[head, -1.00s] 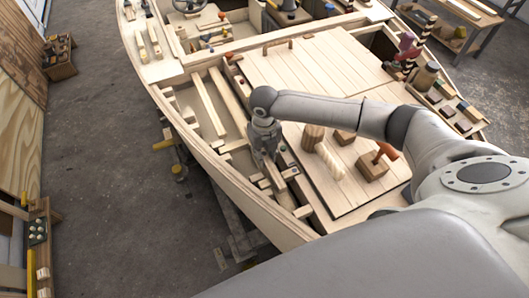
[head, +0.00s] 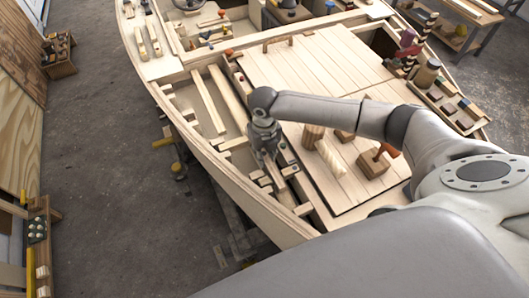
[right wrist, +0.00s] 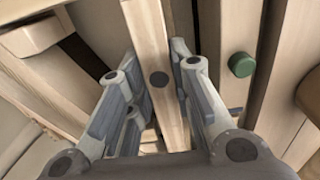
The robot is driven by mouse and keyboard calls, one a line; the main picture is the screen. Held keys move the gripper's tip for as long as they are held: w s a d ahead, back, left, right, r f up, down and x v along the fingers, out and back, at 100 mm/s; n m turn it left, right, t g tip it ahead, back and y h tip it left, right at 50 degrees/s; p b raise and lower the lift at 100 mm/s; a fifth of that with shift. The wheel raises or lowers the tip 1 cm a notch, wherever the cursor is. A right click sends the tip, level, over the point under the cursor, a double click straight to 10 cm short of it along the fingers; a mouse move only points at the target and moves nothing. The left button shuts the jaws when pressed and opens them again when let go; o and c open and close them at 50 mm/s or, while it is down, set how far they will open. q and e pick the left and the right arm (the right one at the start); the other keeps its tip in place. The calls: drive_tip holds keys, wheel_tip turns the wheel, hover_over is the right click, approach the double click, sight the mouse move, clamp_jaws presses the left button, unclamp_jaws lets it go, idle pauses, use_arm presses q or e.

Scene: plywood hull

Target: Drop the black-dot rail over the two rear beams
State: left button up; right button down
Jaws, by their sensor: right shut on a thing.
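The black-dot rail (right wrist: 151,50) is a pale wooden strip with one dark round dot on its face, in the right wrist view. My right gripper (right wrist: 165,105) is shut on it, with a finger on each side of the strip. In the head view my right gripper (head: 267,160) points down into the narrow bay left of the planked deck, and it hides much of what it holds. Pale beams and short blocks lie around it in that bay. I cannot tell which are the rear beams or whether the rail touches them. My left gripper is not in view.
A green knob (right wrist: 241,64) stands on a strip right of the rail. The planked deck (head: 300,75) carries wooden blocks and an orange-handled tool (head: 376,160). The hull's side rim (head: 215,168) runs close on the left. Open floor (head: 100,160) lies beyond it.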

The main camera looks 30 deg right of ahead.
drive_tip(key=shift+f, duration=0.3)
drive_tip(key=c, duration=1.2)
unclamp_jaws()
wheel_tip(320, 180, up, 12)
